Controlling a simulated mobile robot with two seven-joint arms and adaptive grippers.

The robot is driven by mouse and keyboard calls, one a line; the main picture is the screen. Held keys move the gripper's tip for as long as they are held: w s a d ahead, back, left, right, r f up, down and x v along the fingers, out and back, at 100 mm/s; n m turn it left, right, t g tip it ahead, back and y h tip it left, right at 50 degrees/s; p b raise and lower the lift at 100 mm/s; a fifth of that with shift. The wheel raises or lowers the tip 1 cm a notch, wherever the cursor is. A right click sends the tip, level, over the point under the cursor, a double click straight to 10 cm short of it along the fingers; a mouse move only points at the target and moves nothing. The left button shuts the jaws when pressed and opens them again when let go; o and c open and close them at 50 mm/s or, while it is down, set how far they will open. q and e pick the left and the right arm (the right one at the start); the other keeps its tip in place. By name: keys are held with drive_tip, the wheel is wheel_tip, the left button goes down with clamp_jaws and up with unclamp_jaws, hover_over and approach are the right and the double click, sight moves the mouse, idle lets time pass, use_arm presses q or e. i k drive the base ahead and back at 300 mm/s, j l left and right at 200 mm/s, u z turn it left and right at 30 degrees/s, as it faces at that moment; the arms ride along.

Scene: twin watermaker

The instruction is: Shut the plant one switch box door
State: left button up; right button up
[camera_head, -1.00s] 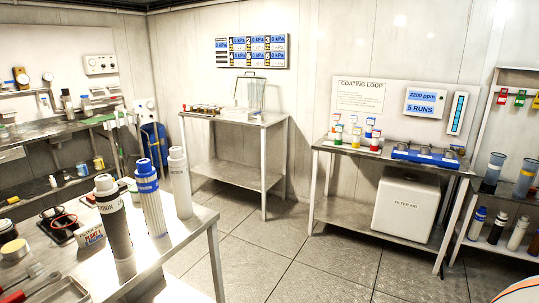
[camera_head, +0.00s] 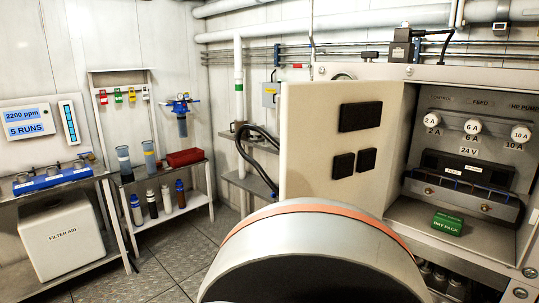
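A switch box (camera_head: 464,165) stands open at the right. Its pale flat door (camera_head: 306,150) is swung out to the left, with its inner face and three black blocks showing. Inside the box are white round fuses marked 2 A, 6 A and 10 A, a 24 V label and a dark terminal unit. A green dry pack (camera_head: 447,224) lies on the box floor. No plant number is readable on the box. A large rounded shape in the foreground hides the door's lower edge. Neither of my grippers is in view.
Pipes (camera_head: 330,28) run along the wall above the box. Black hoses (camera_head: 258,150) hang left of the door. A shelf rack with a red bin (camera_head: 185,157) and a bench with a white filter aid box (camera_head: 63,240) stand at the left. Floor shows between them and the foreground shape.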

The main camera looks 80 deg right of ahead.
sight(338, 138)
drive_tip(key=z, duration=2.05)
drive_tip(key=i+j+z, duration=0.1)
drive_tip(key=z, duration=0.3)
drive_tip(key=i+j+z, duration=0.1)
drive_tip(key=z, duration=0.65)
drive_tip(key=j+z, duration=0.2)
drive_tip(key=z, duration=0.25)
drive_tip(key=i+j+z, duration=0.1)
drive_tip(key=j+z, duration=0.15)
drive_tip(key=z, duration=0.15)
drive_tip(key=j+z, duration=0.25)
drive_tip(key=z, duration=0.2)
drive_tip(key=j+z, duration=0.2)
drive_tip(key=k+j+z, duration=0.2)
drive_tip(key=j, duration=0.2)
drive_tip(key=j+z, duration=0.2)
drive_tip(key=k+j, duration=0.15)
drive_tip(key=j, duration=0.2)
drive_tip(key=k+j, duration=0.15)
drive_tip(key=j, duration=0.25)
